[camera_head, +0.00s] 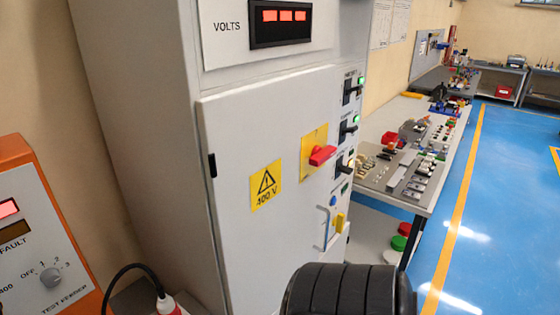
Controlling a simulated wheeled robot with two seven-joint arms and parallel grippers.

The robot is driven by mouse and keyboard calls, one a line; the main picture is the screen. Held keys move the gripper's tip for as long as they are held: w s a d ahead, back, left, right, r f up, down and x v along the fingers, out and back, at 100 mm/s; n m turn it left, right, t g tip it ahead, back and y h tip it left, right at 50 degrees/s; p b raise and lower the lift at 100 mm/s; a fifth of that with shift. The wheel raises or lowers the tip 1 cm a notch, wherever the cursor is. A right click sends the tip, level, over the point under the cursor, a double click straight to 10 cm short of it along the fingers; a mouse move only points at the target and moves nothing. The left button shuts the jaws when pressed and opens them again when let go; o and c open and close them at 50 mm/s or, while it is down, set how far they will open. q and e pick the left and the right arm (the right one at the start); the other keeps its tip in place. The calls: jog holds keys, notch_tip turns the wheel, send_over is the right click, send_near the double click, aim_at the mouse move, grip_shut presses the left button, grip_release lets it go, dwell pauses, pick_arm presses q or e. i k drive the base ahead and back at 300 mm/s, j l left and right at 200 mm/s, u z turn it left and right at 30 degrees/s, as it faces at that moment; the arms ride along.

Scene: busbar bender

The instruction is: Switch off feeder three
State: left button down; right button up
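A tall grey cabinet (250,130) stands in front of me. Along its right front edge is a column of small dark rotary switches: a top one (347,92), a middle one (344,130) and a lower one (344,166). A lit green lamp (361,80) is beside the top switch and another lit green lamp (356,118) is beside the middle one. The lower switch's lamp and the switch labels are too small to read. Neither gripper's fingers are in view. A black rounded part of my own body fills the bottom centre.
A red handle on a yellow plate (313,137) sits left of the switches, with a 400 V warning sign (266,187) further left. An orange tester (52,270) stands at lower left. A cluttered bench (412,207) runs along the right; blue floor (500,200) is clear beyond.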

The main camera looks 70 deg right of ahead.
aim_at(342, 169)
jog(key=k+j+z, duration=0.15)
jog(key=z, duration=2.45)
